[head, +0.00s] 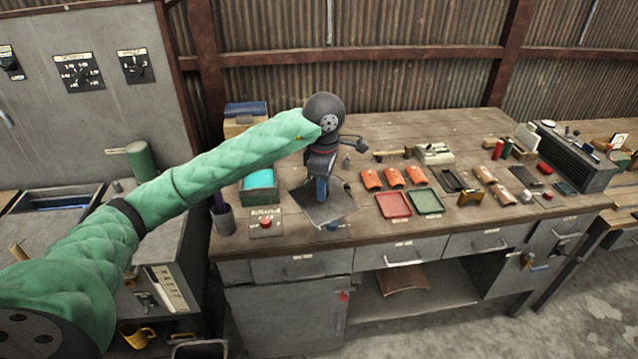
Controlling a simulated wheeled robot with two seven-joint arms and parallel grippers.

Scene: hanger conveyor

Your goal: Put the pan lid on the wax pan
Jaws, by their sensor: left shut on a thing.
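My left gripper (322,192) points down over the left part of the workbench and is shut on a flat grey plate, which looks like the pan lid (338,211). The lid looks slightly tilted, with its corners spread out around the fingers. I cannot tell whether its lower edge touches the bench. The gripper hides the lid's middle. An open rectangular pan with dark bluish contents (62,201) is set in the left counter and may be the wax pan; I cannot be sure. My right gripper is not in view.
A teal-topped box (259,181), a red button box (265,224) and a dark cup (223,219) stand left of the lid. Red (393,205) and green trays (427,201) lie to its right. A green cylinder (141,159) stands by the left counter.

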